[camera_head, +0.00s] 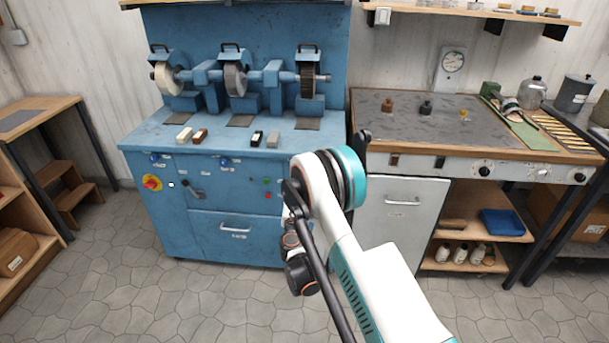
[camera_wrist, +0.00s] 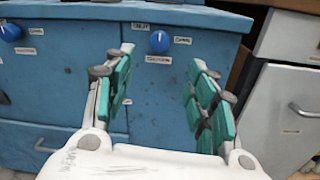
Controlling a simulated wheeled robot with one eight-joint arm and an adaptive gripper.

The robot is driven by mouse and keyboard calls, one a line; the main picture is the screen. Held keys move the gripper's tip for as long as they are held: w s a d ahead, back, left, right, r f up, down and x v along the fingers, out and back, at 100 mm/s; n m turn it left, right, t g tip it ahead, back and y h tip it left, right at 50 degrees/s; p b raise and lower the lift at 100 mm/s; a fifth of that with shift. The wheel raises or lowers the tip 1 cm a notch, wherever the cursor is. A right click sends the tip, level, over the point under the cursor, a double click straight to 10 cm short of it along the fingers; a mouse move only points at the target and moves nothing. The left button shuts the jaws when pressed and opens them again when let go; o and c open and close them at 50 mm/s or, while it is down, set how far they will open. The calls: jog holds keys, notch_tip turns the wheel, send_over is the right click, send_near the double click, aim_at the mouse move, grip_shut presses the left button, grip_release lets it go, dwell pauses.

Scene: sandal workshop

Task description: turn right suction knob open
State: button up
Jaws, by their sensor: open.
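The right suction knob (camera_wrist: 159,41) is a round blue knob on the front of the blue machine (camera_wrist: 60,80). Small labels sit at its upper left, at its right and below it. My gripper (camera_wrist: 162,75) is open and empty, with green-padded fingers. In the wrist view the knob shows in the gap between the fingertips, beyond them and apart from them. Which way the knob is turned is too small to tell. In the head view my arm hides this knob and most of the gripper.
Two other blue knobs, left (camera_head: 154,156) and middle (camera_head: 223,161), are on the same front. A red-and-yellow switch (camera_head: 152,182) and a drawer handle (camera_head: 236,228) are there too. A white cabinet (camera_head: 402,215) stands close at the right. The floor before the machine is clear.

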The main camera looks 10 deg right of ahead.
jog(key=b+x, duration=0.1)
jog(key=x, duration=1.2)
jog(key=shift+w+b, duration=0.3)
jog(key=shift+w, duration=0.05)
jog(key=shift+d, duration=0.1)
jog(key=c, duration=1.1)
